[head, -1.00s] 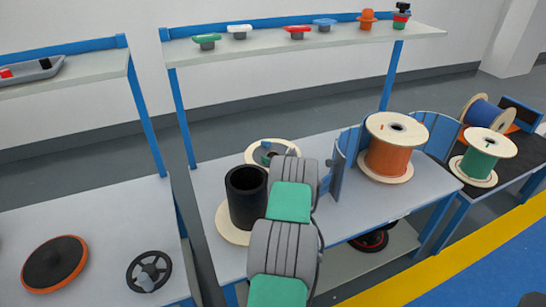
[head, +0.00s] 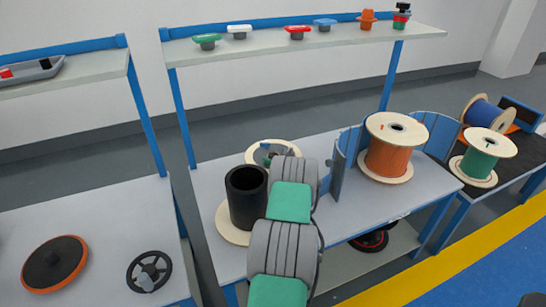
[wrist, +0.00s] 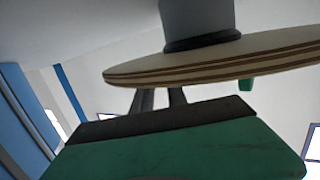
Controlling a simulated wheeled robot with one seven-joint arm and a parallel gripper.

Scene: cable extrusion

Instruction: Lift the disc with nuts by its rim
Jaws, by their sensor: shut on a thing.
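A pale wooden disc (head: 252,150) shows in the head view just behind the end of my arm, at the far side of the middle table. In the wrist view the disc (wrist: 215,65) is seen nearly edge-on, with dark layers along its rim. A grey cylinder with a black collar (wrist: 200,25) meets its face there. My gripper (wrist: 160,95) is at the near rim, its two dark fingers close together and shut on it. I cannot make out the nuts, nor whether the disc is clear of the table.
A black open cylinder (head: 247,195) on a wooden base stands close left of my arm. A curved blue-grey panel (head: 340,165) and an orange cable spool (head: 389,150) stand to the right. A shelf (head: 300,45) runs behind.

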